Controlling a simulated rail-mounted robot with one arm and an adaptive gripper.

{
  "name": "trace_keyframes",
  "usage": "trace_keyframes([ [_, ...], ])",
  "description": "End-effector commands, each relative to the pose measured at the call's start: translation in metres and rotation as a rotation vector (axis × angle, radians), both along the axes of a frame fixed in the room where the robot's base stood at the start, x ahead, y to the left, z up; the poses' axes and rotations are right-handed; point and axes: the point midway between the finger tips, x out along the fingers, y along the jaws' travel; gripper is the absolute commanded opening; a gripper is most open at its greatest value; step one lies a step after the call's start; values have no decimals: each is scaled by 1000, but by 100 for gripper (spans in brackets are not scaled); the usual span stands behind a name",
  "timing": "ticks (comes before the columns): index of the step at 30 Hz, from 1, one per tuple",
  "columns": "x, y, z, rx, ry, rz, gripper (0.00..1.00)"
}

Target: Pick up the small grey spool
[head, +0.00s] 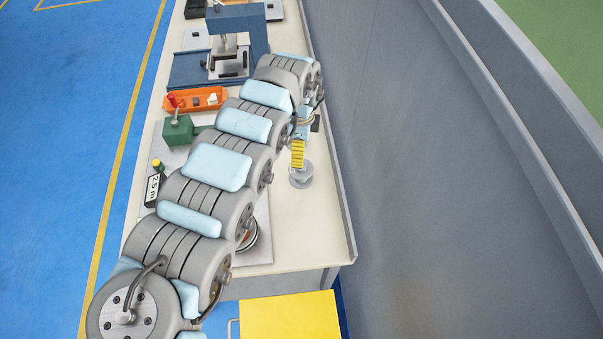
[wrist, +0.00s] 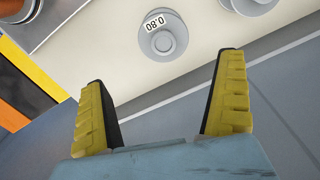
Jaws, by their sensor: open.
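A small grey spool (head: 301,177) stands on the cream bench top, toward the wall side, in the head view. In the wrist view a round grey spool (wrist: 172,42) with a white label reading 0.80 is seen from above, beyond the fingertips. My gripper (head: 297,160) shows a yellow finger pad just above and behind the spool in the head view. In the wrist view my gripper (wrist: 163,72) has its two yellow-padded fingers wide apart, with nothing between them. The gap from the fingers to the spool is hard to judge.
Another round grey item (wrist: 252,4) is cut off at the wrist view's top edge. A blue press (head: 238,45), an orange tray (head: 196,99) and a green device (head: 178,131) stand on the bench. A grey wall (head: 350,120) runs along the right. A yellow cabinet (head: 291,318) is in front.

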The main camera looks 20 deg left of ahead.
Motion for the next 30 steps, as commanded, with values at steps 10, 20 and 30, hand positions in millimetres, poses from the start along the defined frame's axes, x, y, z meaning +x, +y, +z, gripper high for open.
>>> trace_keyframes([
  [10, 0, -2, -63, -3, -1, -1, 100],
  [20, 1, 0, -86, 2, -3, 0, 100],
  [30, 4, -1, -112, -3, -3, 0, 100],
])
